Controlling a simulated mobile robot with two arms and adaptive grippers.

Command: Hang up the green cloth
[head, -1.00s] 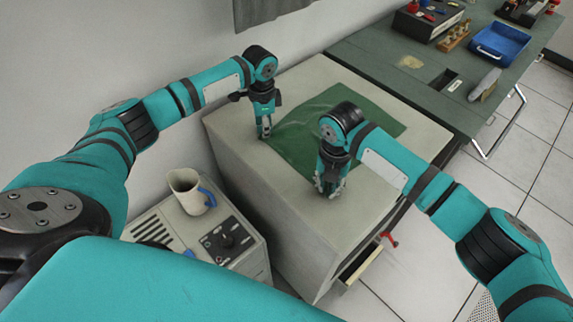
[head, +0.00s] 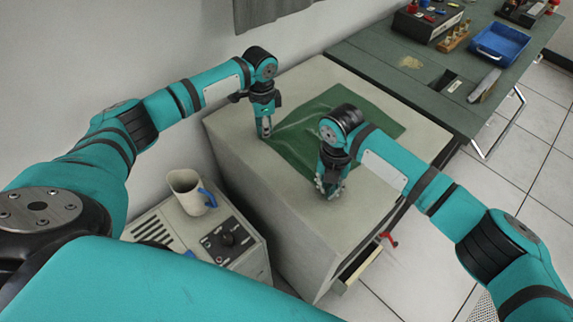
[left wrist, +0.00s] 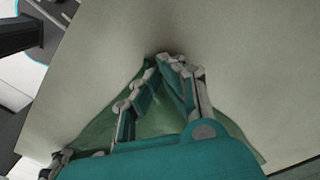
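The green cloth (head: 373,112) lies spread on top of the pale cabinet (head: 330,226), with creases running toward my left gripper. My left gripper (head: 265,132) points down at the cloth's left corner. In the left wrist view its fingertips (left wrist: 163,60) come together with green cloth (left wrist: 100,130) around and between them; it looks shut on the cloth's edge. My right gripper (head: 329,190) points down at the cloth's near corner, low over the cabinet top. Its wrist hides part of the cloth, and whether its fingers hold the corner is unclear.
A dark grey cloth (head: 265,10) hangs on the wall at the top. A green workbench (head: 400,75) with a blue tray (head: 500,43) stands behind the cabinet. A low unit with a white jug (head: 186,193) stands at the front left. A drawer (head: 361,270) is open below.

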